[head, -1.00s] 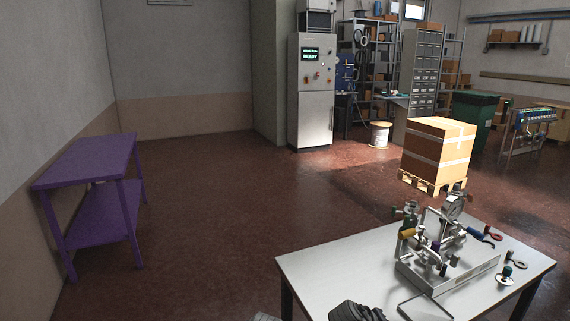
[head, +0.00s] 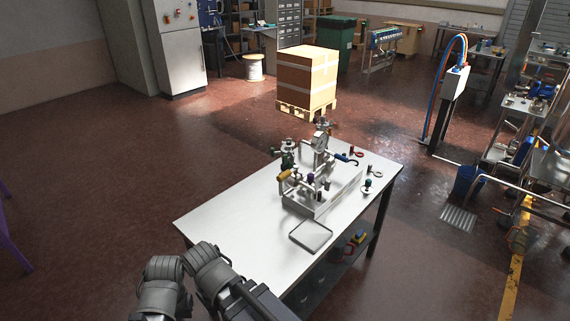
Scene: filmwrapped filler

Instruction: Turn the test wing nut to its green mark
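A metal test rig (head: 318,203) with pipes, a round gauge (head: 320,140) and several coloured handles stands on the light grey table (head: 235,222). A yellow handle (head: 284,175) is on its left side and a blue lever (head: 345,158) on its right. The wing nut and its green mark are too small to make out among these fittings. Dark grey links of my own arm show at the bottom left, in front of the table. Neither gripper's fingers can be seen.
A shallow grey tray (head: 311,236) lies at the table's front. A carton (head: 307,78) stands on a pallet behind. The table's left part is clear.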

